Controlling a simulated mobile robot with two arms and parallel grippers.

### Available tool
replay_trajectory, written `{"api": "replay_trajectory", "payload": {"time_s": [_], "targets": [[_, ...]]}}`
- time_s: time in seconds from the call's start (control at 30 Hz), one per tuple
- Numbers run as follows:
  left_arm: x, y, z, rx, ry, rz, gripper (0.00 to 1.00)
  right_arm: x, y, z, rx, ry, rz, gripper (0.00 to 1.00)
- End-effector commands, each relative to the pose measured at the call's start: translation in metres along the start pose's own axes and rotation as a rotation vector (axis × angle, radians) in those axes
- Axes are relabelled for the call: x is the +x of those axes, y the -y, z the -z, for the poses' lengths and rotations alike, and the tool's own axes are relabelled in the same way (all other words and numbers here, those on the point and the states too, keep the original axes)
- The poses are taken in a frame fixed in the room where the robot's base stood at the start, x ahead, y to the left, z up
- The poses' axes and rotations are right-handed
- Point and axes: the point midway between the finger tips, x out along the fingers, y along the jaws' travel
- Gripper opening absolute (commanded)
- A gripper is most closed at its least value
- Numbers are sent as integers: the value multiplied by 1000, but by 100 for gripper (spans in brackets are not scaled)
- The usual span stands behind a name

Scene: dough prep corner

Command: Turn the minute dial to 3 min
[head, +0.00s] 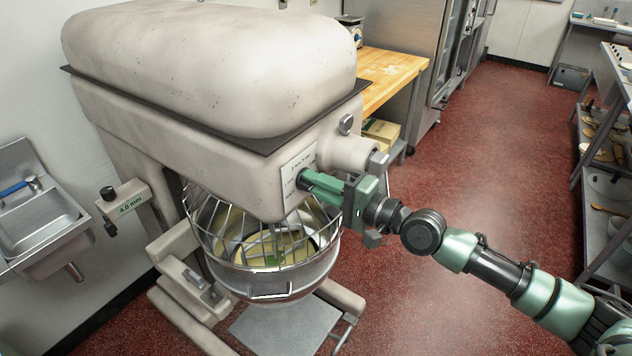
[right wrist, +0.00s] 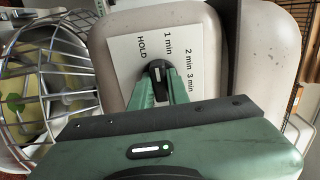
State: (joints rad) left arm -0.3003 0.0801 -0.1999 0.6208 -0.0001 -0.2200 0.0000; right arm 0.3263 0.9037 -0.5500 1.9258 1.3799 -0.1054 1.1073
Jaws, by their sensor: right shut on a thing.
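The minute dial (right wrist: 157,70) is a small black knob on a white label plate (right wrist: 125,60) on the mixer's head. The plate reads HOLD, 1 min, 2 min and 3 min around the knob. My right gripper (right wrist: 158,76) is shut on the dial, its green fingers on either side. A pale mark on the knob runs roughly up the picture, towards the 1 min side; its exact setting is hard to tell. In the head view my right gripper (head: 305,183) reaches the plate (head: 297,164) from the right and hides most of the dial. My left gripper is not in view.
The large cream mixer (head: 215,150) has a wire guard (head: 215,232) and a bowl (head: 265,283) below the dial. A sink (head: 40,215) and a 4.0 mm label (head: 130,205) are at left. A wooden table (head: 390,72) stands behind. Red floor (head: 490,140) is open at right, before shelves.

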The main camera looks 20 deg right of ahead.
Motion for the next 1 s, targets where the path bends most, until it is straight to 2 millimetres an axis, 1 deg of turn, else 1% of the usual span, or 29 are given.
{"api": "replay_trajectory", "payload": {"time_s": [0.1, 0.2, 0.47, 0.53, 0.73, 0.83, 1.0], "targets": [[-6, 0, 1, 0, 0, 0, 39, 0, 1, 0, 170, -1, -1, 0], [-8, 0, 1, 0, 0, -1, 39, 0, 1, 0, 260, 0, -1, 0], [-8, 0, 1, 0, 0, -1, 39, 0, 0, 0, 281, 0, -1, 0], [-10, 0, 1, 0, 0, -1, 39, 0, 1, 0, 320, 0, -1, 0], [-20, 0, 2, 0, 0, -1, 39, 0, 1, 0, 529, -1, -2, 0], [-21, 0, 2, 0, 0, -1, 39, 0, 0, 0, 573, -1, -1, 0], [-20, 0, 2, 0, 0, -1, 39, 0, -1, 0, 577, -1, -1, 0]]}}
